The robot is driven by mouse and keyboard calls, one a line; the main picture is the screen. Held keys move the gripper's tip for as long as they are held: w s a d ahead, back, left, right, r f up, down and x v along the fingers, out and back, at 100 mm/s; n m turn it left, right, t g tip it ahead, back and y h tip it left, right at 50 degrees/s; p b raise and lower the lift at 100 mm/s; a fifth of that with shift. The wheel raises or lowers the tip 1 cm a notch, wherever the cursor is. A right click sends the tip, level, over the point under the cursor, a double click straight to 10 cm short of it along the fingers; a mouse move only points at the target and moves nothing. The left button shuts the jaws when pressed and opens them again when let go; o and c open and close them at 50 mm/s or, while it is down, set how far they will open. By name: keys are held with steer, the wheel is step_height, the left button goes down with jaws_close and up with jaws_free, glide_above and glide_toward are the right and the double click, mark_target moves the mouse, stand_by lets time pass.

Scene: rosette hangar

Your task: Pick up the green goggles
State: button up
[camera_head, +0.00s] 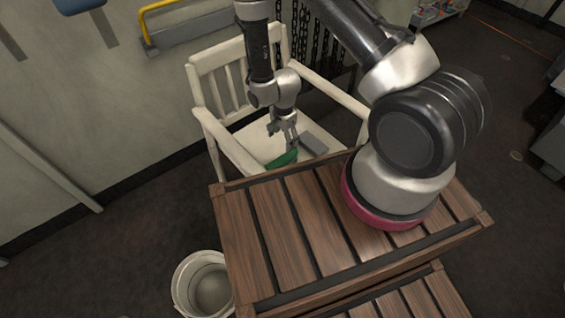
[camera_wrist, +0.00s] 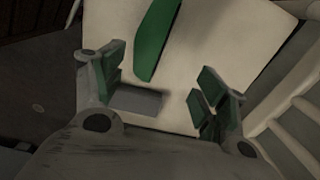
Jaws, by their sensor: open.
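The green goggles (camera_head: 282,159) lie on the seat of a white chair (camera_head: 243,133), near its front edge by the wooden platform. In the wrist view the goggles (camera_wrist: 157,38) show as a long green shape, cut off by the top edge. My gripper (camera_head: 285,136) hangs over the seat, just above the goggles in the head view. In the wrist view its fingers (camera_wrist: 160,95) with green pads are spread apart and empty. The goggles lie beyond the fingertips, roughly in line with the gap between them.
A small grey block (camera_head: 314,143) lies on the seat right of the goggles; it also shows in the wrist view (camera_wrist: 137,101). The chair's armrests (camera_head: 228,143) flank the seat. A white bucket (camera_head: 203,284) stands on the floor. A yellow rail (camera_head: 146,22) is on the wall.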

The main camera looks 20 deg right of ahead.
glide_above(283, 158)
steer(key=shift+m, duration=0.4)
steer(key=f, duration=0.5)
steer(key=shift+s+d, duration=0.25)
steer(key=f, duration=0.7)
steer(key=shift+w+a, duration=0.15)
steer(key=shift+a, duration=0.05)
steer(key=c, duration=1.1)
